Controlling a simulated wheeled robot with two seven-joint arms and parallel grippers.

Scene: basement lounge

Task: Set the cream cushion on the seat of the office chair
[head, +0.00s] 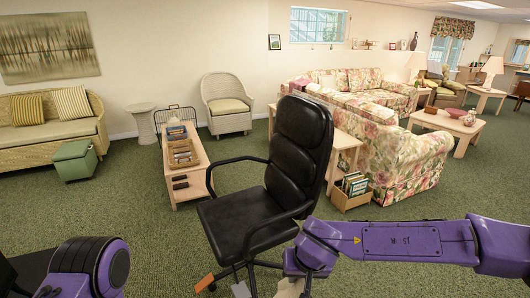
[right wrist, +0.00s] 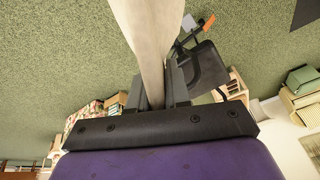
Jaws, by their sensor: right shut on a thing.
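The black office chair (head: 265,205) stands in the middle of the head view, with its seat (head: 238,215) bare. My right gripper (head: 297,272) is low in the head view, just right of the seat's front part. It is shut on the cream cushion (head: 290,289), of which only a small part shows at the bottom edge. In the right wrist view the cushion (right wrist: 150,40) is seen edge-on between the dark fingers (right wrist: 160,92), with the chair (right wrist: 203,68) beside it. My left arm (head: 88,268) shows at the lower left; its gripper is out of view.
The chair's armrest (head: 280,232) stands between my right gripper and the seat. A low wooden table (head: 190,180) with boxes and a floral sofa (head: 405,160) stand behind. An orange piece (head: 204,283) lies by the chair base.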

